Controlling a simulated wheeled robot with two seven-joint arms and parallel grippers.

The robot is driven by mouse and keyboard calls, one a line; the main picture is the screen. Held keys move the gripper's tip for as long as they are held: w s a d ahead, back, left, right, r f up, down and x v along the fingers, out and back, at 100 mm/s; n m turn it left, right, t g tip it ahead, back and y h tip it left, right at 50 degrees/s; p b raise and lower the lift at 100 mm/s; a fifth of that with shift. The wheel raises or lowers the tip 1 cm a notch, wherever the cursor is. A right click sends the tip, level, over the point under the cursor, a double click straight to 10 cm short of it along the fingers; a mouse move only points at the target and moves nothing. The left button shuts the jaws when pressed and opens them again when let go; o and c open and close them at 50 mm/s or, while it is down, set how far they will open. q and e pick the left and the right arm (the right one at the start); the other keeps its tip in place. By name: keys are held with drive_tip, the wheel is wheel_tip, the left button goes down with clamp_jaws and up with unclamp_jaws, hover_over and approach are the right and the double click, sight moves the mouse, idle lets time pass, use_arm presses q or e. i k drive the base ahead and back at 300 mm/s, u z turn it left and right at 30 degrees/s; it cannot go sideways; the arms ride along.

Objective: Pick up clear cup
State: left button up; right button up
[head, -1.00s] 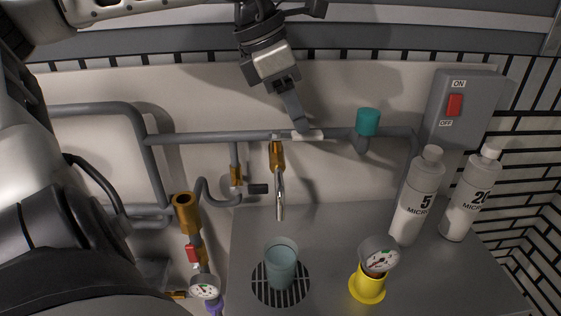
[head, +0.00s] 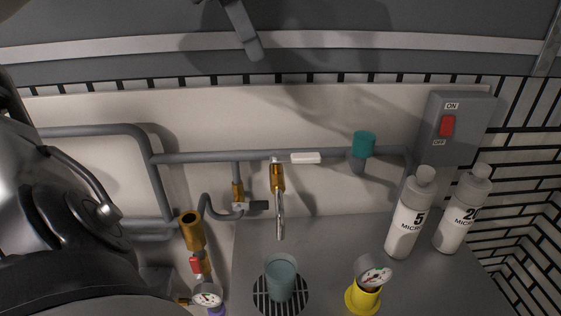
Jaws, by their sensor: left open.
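The clear cup (head: 281,278), bluish-green and see-through, stands upright on a round dark drain grate (head: 262,296) in the grey counter, below the tap (head: 279,215). I see nothing in it clearly. My left gripper (head: 242,30) is at the top edge, far above the cup and apart from it. Only a grey finger part shows and the rest is cut off by the frame; it is open, and I see nothing held. My right gripper is not in view.
A yellow-based gauge (head: 364,296) stands right of the cup. Two white bottles (head: 406,220) (head: 461,215) stand farther right under a switch box (head: 460,128). Pipes (head: 215,156) run along the wall. A brass valve and gauge (head: 207,295) are at left.

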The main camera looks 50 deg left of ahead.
sight(279, 268)
drive_tip(key=k, duration=1)
